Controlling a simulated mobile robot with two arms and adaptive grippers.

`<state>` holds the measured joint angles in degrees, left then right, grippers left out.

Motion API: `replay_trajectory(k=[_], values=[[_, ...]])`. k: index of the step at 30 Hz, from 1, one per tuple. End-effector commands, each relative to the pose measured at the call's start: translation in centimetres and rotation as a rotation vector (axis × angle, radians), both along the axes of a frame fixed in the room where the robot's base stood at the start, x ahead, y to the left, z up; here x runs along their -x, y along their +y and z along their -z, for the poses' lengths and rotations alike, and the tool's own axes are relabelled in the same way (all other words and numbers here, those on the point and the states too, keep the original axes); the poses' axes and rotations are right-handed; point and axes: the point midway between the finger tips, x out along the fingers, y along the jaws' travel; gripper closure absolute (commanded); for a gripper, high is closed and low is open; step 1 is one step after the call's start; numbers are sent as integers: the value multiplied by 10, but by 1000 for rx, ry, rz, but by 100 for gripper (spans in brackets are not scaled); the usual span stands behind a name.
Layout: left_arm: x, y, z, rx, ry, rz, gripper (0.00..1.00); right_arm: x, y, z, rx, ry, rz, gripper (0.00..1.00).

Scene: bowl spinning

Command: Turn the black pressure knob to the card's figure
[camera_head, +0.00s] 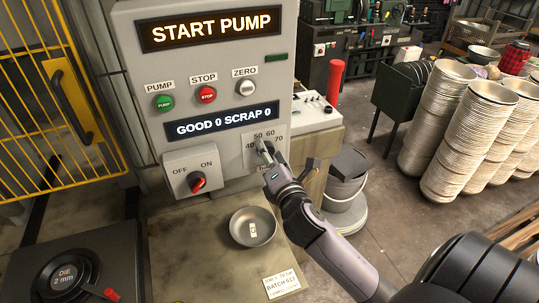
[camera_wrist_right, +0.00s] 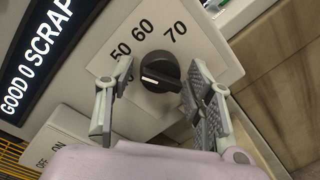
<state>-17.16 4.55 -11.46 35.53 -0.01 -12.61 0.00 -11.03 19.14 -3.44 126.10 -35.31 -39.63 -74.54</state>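The black pressure knob (camera_wrist_right: 160,72) sits on a pale dial plate (camera_wrist_right: 205,45) with 50, 60 and 70 visible in the right wrist view. A white mark on its grip bar lies at the left end, on the 50 side; its exact setting is unclear. My right gripper (camera_wrist_right: 161,63) is open, one finger on each side of the knob, with no clear contact. In the head view my right gripper (camera_head: 266,153) covers the knob. The card (camera_head: 282,284) lies on the bench's front edge; BATCH 612 is readable, its smaller lines are not. My left gripper is out of view.
The control panel (camera_head: 125,50) has pump, stop and zero buttons and a red OFF/ON switch (camera_head: 197,183) left of the dial. A metal bowl (camera_head: 253,227) stands on the bench below. Bowl stacks (camera_head: 450,120) and a bucket (camera_head: 346,180) are to the right.

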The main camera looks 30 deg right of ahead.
Motion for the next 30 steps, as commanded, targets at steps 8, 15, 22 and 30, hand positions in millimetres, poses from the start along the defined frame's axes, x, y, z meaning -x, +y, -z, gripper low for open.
replay_trajectory(k=[8,15,22,30], values=[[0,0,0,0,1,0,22,0,0,1,1,2,0,45],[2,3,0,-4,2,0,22,14,5,1,-1,3,-1,45],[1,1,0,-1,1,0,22,61,18,-1,-4,5,-1,45],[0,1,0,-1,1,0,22,103,31,-3,-2,4,0,45]])
